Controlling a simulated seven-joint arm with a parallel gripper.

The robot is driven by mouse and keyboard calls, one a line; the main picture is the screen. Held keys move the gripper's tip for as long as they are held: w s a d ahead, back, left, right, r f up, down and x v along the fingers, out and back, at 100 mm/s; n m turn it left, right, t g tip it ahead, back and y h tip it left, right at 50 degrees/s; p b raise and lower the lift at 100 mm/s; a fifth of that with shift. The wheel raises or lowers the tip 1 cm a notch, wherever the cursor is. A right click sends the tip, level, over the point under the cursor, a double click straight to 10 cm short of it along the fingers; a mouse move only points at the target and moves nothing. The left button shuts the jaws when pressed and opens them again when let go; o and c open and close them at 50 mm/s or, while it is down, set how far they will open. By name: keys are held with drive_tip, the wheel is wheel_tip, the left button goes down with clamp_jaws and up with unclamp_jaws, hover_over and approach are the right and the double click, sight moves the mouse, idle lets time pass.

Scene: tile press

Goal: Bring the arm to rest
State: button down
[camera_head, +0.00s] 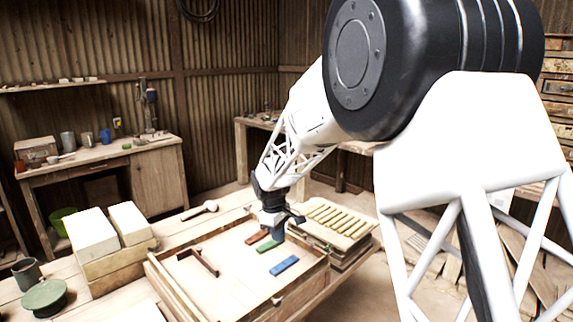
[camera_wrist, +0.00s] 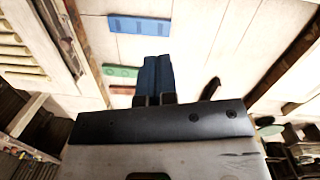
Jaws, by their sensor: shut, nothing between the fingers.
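My gripper (camera_head: 277,226) hangs from my white arm above the wooden press bed in the head view. Its two dark blue fingers (camera_wrist: 155,75) are pressed together in the wrist view, with nothing between them. A blue tile (camera_head: 284,265) lies flat on the bed in front of the gripper; it shows at the top of the wrist view (camera_wrist: 140,25). A green tile (camera_head: 267,246) lies beside the gripper, partly hidden by it. A red-brown tile (camera_head: 257,237) lies behind the green one. The fingers appear apart from the tiles.
A brown bracket-like handle (camera_head: 198,262) is on the left of the bed (camera_head: 222,285). A rack of several yellowish strips (camera_head: 338,219) stands right of it. Pale blocks (camera_head: 92,233), a round green-topped pot (camera_head: 44,297) and a mallet (camera_head: 200,210) are to the left.

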drive_tip(key=s+d+r+m, duration=0.2)
drive_tip(key=s+d+r, duration=0.25)
drive_tip(key=s, duration=0.25)
drive_tip(key=s+d+r+m+t, duration=0.1)
drive_tip(key=s+d+r+m, duration=0.1)
drive_tip(key=s+d+r, duration=0.4)
drive_tip(key=s+d+r+m, duration=0.2)
drive_tip(key=s+d+r, duration=0.15)
drive_tip(key=s, duration=0.55)
drive_tip(key=s+d+f+m, duration=0.1)
drive_tip(key=s+d+m, duration=0.2)
drive_tip(key=s, duration=0.8)
drive_tip(key=s+d+f+m+t+y, duration=0.1)
drive_tip(key=s+d+m, duration=0.2)
drive_tip(key=s, duration=0.9)
drive_tip(key=shift+s+d+t, duration=0.25)
drive_tip(key=shift+d+t, duration=0.05)
drive_tip(key=shift+d, duration=0.3)
drive_tip(key=c, duration=0.7)
unclamp_jaws()
